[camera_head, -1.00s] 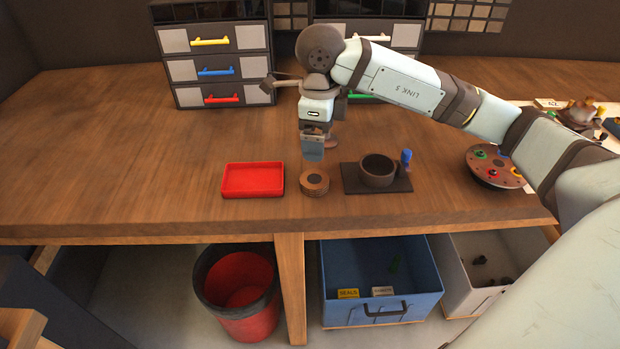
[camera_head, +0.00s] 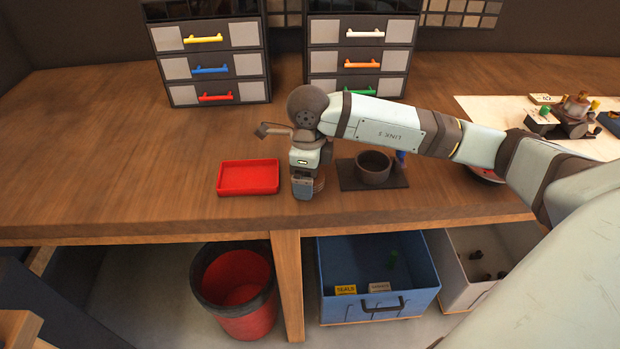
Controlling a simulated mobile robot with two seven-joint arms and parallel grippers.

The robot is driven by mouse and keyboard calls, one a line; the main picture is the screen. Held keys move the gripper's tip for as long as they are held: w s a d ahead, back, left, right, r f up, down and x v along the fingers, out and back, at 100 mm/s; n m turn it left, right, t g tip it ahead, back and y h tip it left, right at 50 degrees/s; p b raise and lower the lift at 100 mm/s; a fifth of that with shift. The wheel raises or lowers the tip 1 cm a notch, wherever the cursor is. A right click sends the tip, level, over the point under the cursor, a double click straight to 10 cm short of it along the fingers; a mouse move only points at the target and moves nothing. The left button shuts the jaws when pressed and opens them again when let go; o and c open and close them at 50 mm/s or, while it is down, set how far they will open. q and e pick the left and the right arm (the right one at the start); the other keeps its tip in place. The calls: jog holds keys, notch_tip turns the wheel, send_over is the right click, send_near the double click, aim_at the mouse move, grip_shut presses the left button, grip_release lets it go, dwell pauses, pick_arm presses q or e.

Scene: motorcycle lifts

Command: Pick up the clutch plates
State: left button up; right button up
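The clutch plates look like a small round stack of brown discs (camera_head: 320,183) on the workbench, between the red tray and the dark holder with a cup. My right gripper (camera_head: 303,190) reaches down in front of the stack and hides most of it; only the right edge shows. The fingers are seen as one grey block, so I cannot tell whether they are open or shut, or whether they touch the discs. My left gripper is not in view.
A red tray (camera_head: 248,177) lies just left of the gripper. A dark cup on a base plate (camera_head: 374,170) stands close on the right. Drawer units (camera_head: 212,66) stand behind. Below the bench are a red bin (camera_head: 236,291) and a blue crate (camera_head: 376,307). The bench's left side is clear.

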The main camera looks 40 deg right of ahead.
jog(key=c, duration=1.1)
jog(key=shift+c, duration=0.4)
jog(key=shift+r, duration=0.2)
